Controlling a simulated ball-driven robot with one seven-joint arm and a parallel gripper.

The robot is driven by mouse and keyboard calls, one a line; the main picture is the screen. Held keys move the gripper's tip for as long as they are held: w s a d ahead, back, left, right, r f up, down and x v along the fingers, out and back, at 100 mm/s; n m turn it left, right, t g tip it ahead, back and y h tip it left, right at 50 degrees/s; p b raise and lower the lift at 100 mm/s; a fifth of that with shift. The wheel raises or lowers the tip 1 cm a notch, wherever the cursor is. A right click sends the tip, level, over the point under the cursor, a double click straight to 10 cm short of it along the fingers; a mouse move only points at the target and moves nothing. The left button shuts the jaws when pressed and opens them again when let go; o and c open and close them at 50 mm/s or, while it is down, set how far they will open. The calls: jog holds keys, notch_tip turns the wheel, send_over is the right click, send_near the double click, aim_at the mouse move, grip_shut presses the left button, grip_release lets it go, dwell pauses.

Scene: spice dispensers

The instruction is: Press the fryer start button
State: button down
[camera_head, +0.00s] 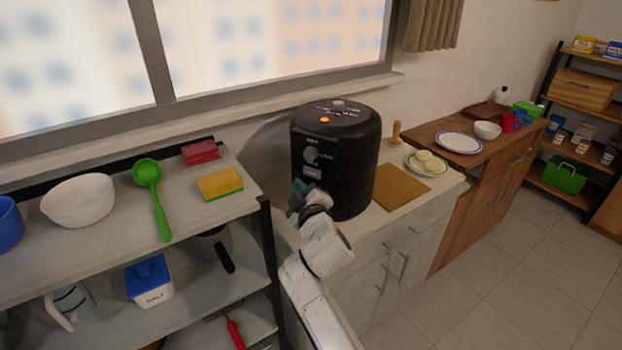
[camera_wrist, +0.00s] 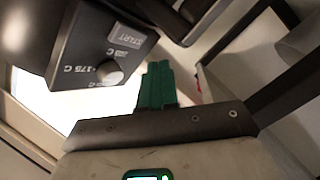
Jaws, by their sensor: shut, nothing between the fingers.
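The black fryer (camera_head: 360,150) stands on the counter below the window, with an orange light on its top. Its grey start button (camera_head: 312,172) is on the front panel below a knob. In the wrist view the button (camera_wrist: 127,37), marked START, is on the dark panel (camera_wrist: 85,60) beside a round knob (camera_wrist: 108,75). My gripper (camera_head: 298,188) is at the fryer's lower front left, just below the button. Its green fingers (camera_wrist: 157,68) are shut and empty, to the lower right of the button in the wrist view. I cannot tell whether they touch the fryer.
A shelf unit (camera_head: 225,210) at left holds a white bowl (camera_head: 79,203), green ladle (camera_head: 152,190) and sponges. Right of the fryer lie a brown board (camera_head: 401,188) and a plate with food (camera_head: 427,163). The floor (camera_head: 490,270) at right is clear.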

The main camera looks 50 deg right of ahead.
jog(key=shift+s+a+b, duration=0.2)
jog(key=shift+a+b, duration=0.3)
jog(key=shift+a, duration=0.65)
